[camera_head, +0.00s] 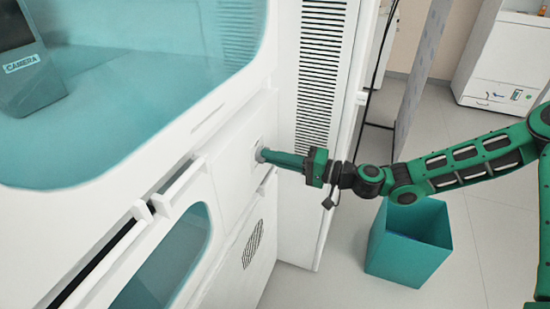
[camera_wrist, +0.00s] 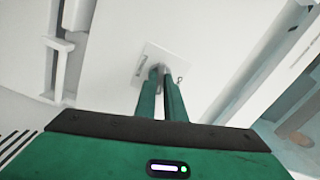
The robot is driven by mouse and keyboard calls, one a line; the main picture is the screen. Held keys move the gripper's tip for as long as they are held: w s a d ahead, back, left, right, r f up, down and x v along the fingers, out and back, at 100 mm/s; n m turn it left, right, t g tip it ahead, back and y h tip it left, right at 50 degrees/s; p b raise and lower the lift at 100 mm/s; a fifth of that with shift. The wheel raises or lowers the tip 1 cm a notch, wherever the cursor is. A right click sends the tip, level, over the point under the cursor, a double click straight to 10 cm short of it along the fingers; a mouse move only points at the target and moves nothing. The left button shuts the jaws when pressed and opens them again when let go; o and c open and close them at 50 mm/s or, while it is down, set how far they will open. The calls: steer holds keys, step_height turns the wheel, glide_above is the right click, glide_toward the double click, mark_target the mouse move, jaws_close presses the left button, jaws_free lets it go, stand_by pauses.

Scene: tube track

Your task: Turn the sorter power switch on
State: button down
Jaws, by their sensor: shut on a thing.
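The sorter power switch (camera_head: 259,155) sits on a small plate on the white machine's side panel in the head view. In the wrist view its pale plate (camera_wrist: 150,57) shows just beyond my fingertips. My gripper (camera_head: 265,155) reaches the panel from the right, its green fingers pointing at the switch. In the wrist view my gripper (camera_wrist: 160,72) has its two fingertips close together on a small grey knob at the plate. The fingertips hide most of the knob, so I cannot tell which way it is turned.
A white machine with a teal window (camera_head: 120,90) fills the left, with handles (camera_head: 180,190) below. A dark slotted vent (camera_head: 318,70) runs beside the panel. A teal bin (camera_head: 410,240) stands on the floor under my arm. A white cabinet (camera_head: 505,60) stands at the back right.

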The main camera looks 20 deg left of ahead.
steer(key=shift+f+m, duration=0.15)
steer(key=shift+m, duration=1.75)
steer(key=shift+d, duration=0.1)
steer(key=c, duration=1.8)
jaws_free()
steer(key=shift+c, duration=0.2)
steer(key=d, duration=1)
steer(key=shift+s+d, duration=0.35)
